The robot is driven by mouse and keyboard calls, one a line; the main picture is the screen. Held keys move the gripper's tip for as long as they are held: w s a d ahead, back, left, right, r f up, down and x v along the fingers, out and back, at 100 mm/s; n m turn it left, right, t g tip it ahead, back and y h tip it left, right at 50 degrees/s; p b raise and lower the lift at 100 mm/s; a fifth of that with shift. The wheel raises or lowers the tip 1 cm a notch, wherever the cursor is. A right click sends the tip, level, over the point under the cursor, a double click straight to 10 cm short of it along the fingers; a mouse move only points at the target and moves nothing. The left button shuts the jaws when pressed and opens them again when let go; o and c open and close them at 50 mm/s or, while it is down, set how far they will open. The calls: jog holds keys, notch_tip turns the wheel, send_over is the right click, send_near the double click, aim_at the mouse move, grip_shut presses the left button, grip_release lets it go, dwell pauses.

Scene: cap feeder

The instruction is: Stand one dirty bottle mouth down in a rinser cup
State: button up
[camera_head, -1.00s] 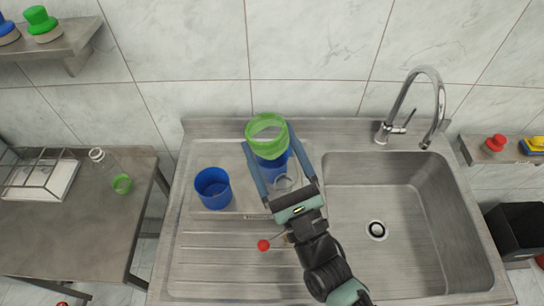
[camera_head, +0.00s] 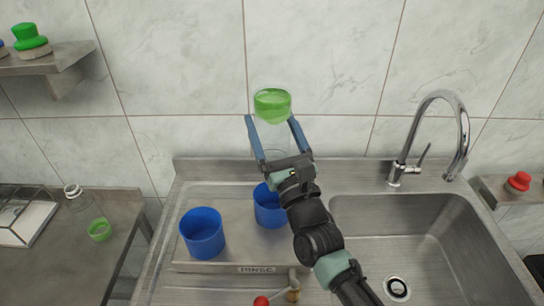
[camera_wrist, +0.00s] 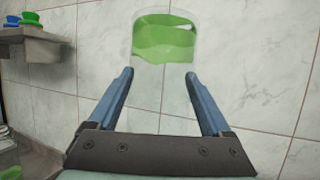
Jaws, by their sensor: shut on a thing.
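My gripper (camera_head: 273,132) is shut on a clear bottle (camera_head: 272,104), its fingers at either side of the clear body. The bottle's green-stained end points up; its lower end is hidden behind my gripper. The bottle also shows in the wrist view (camera_wrist: 164,40), with green in its upper part. The right blue rinser cup (camera_head: 268,212) is below my gripper in the picture and partly covered by my arm. The left blue rinser cup (camera_head: 203,234) is upright and looks empty. A second clear bottle (camera_head: 80,203) with a green base stands on the left table.
The cups stand on a metal rinse tray (camera_head: 235,250) with a red-knobbed lever (camera_head: 262,301) in front. The sink (camera_head: 420,235) and tap (camera_head: 455,130) are at the right. A tiled wall stands behind. A shelf (camera_head: 70,58) with a green-topped item (camera_head: 30,42) is upper left.

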jog(key=shift+w+a+f+b, duration=0.15)
jog(key=shift+w+f+b, duration=0.5)
jog(key=shift+w, duration=0.2)
notch_tip(320, 180, down, 12)
jog(key=b, duration=1.2)
jog(key=shift+s, duration=0.15)
jog(key=shift+f+b, duration=0.4)
jog(key=shift+b, duration=0.45)
jog(key=o, duration=1.1)
